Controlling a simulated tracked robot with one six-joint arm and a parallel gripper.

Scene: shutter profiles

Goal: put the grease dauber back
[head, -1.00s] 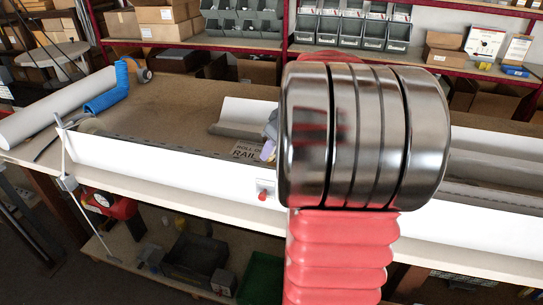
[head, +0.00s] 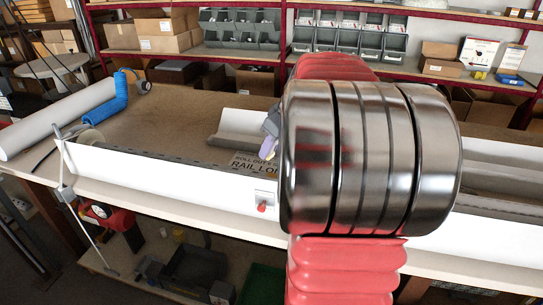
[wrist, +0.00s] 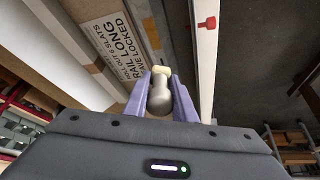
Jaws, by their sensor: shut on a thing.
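My gripper (wrist: 161,86) has two lilac fingers, closed around a grey, rounded thing with a cream tip, which looks like the grease dauber (wrist: 160,101). In the head view my gripper (head: 269,147) shows only in part, beside my large metal and red arm joint, and the dauber cannot be made out there. The gripper is over the long white rail (head: 160,178), near a printed sign (head: 252,164) reading "RAIL LO…". The sign also shows in the wrist view (wrist: 118,48). No holder for the dauber can be made out.
A white roll (head: 55,118) and a blue sleeve-like thing (head: 121,95) lie at the bench's left. Shelves with grey bins (head: 240,28) and boxes stand behind. My arm hides the bench's middle right.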

